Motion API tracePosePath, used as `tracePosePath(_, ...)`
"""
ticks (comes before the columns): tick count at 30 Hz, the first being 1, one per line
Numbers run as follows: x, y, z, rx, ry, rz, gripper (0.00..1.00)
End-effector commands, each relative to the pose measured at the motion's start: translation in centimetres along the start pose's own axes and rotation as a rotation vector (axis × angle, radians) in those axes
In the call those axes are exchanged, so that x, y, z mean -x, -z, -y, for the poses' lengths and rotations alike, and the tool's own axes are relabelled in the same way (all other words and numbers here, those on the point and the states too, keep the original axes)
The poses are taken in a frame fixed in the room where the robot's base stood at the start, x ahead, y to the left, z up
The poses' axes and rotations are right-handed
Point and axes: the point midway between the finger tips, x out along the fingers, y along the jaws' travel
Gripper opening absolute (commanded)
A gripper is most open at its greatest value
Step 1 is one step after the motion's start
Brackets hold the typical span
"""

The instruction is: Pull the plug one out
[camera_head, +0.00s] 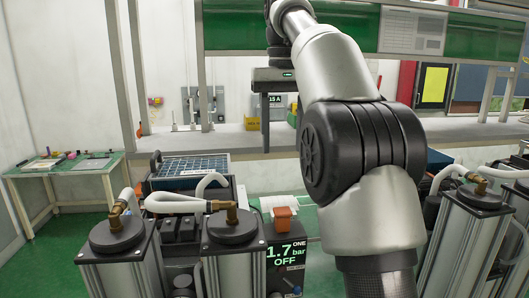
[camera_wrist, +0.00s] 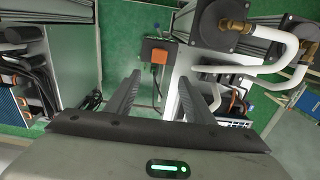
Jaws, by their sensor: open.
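The orange plug (camera_head: 283,218) sits at the top of a column unit in the head view. In the wrist view the orange plug (camera_wrist: 158,56) is seated in a small dark box (camera_wrist: 151,45). My gripper (camera_wrist: 160,77) is open and empty, its two fingers spread apart. In the wrist view the plug appears between and beyond the fingertips; I see no contact.
Metal columns with black caps (camera_head: 231,226) and brass fittings stand left of the plug. White hoses (camera_head: 176,203) run from them. More columns (camera_head: 477,225) stand at the right. In the wrist view a hose and cap (camera_wrist: 228,25) lie close right of the plug.

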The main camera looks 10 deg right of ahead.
Motion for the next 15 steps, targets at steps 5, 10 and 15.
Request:
tracePosePath(5,-1.5,-0.1,0.2,0.002,-0.004,0.005,0.48)
tracePosePath(10,-4.5,-0.1,0.0,0.0,0.002,0.007,0.48)
tracePosePath(15,-8.1,-0.1,0.0,-0.001,0.001,0.005,0.48)
